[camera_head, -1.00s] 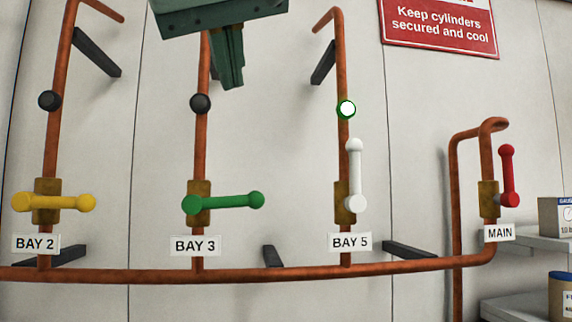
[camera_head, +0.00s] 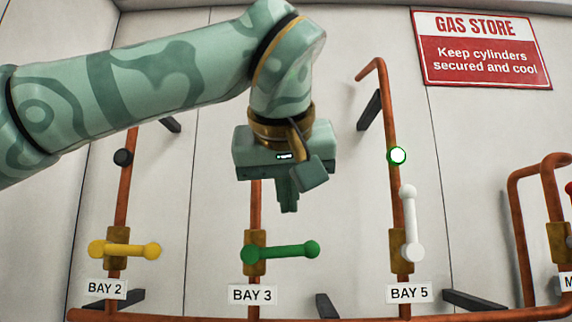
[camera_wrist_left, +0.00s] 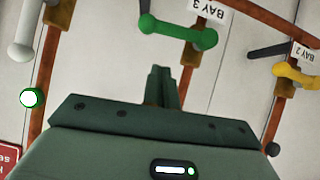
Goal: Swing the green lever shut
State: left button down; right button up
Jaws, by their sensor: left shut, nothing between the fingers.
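The green lever (camera_head: 285,250) sits on the brass valve of the BAY 3 pipe. It lies level across the pipe, pivot at the left and ball end at the right. In the wrist view the green lever (camera_wrist_left: 178,36) shows beyond the fingers, apart from them. My left gripper (camera_head: 288,208) is shut and empty, pointing down a little above the lever in the head view. Its fingers (camera_wrist_left: 163,86) also show together in the wrist view. My left gripper hides the upper part of the BAY 3 pipe. My right gripper is not in view.
The yellow lever (camera_head: 125,250) at BAY 2 lies level. The white lever (camera_head: 410,222) at BAY 5 stands upright, below a lit green-rimmed lamp (camera_head: 397,156). A copper manifold pipe (camera_head: 190,317) runs along the bottom. A red sign (camera_head: 482,66) hangs upper right.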

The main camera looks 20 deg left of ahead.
aim_at(293, 248)
pick_arm(q)
jog(key=f, duration=0.2)
jog(key=w+f, duration=0.1)
jog(key=f, duration=0.1)
jog(key=shift+f, duration=0.1)
jog(key=shift+s+d+f, duration=0.1)
jog(key=shift+d+f, duration=0.1)
jog(key=shift+f, duration=0.45)
